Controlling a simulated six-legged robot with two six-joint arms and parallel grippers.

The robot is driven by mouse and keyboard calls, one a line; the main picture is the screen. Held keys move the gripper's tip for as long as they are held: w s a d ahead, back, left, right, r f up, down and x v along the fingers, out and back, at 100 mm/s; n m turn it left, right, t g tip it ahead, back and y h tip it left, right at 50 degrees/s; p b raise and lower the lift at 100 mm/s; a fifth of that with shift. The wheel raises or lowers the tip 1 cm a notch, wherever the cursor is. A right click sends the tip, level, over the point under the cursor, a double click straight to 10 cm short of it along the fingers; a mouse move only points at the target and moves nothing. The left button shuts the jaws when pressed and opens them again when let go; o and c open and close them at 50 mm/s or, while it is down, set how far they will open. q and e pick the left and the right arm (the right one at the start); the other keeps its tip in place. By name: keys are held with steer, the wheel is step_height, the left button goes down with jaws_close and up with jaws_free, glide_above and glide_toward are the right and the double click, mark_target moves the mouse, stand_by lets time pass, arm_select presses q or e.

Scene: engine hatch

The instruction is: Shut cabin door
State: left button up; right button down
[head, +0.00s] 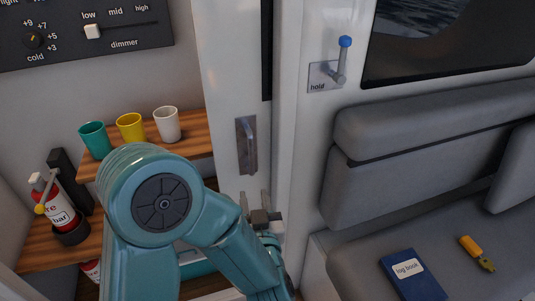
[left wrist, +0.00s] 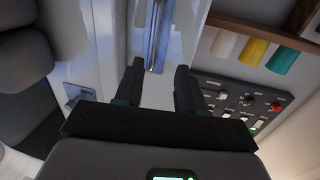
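The cabin door (head: 228,60) is a white panel in the middle of the head view. Its metal handle (head: 250,145) is an upright bar on a recessed plate. How far the door stands open is hard to tell. My left gripper (head: 256,200) is just below the handle in the head view. In the left wrist view, its two dark fingers (left wrist: 157,78) are apart with nothing between them. The handle bar (left wrist: 160,35) shows just beyond the fingertips, in line with the gap. My right gripper is not in view.
A wooden shelf (head: 195,147) with green, yellow and white cups is at the left. A fire extinguisher (head: 53,205) stands below it. A grey bench (head: 430,245) at the right holds a blue log book (head: 412,277) and a yellow tool (head: 472,247). A hold lever (head: 342,62) is on the right wall.

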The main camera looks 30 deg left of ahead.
mark_target(251, 156)
arm_select(q)
steer(key=shift+t, duration=0.3)
steer(key=p+x, duration=0.1)
steer(key=x, duration=0.4)
steer(key=p+x, duration=0.1)
steer(key=x, duration=0.4)
steer(key=r+p+x, duration=0.1)
steer(key=x, duration=0.4)
steer(key=shift+w+d+p, duration=0.1)
steer(key=shift+w+p, duration=0.2)
steer(key=shift+w, duration=0.15)
jaws_close()
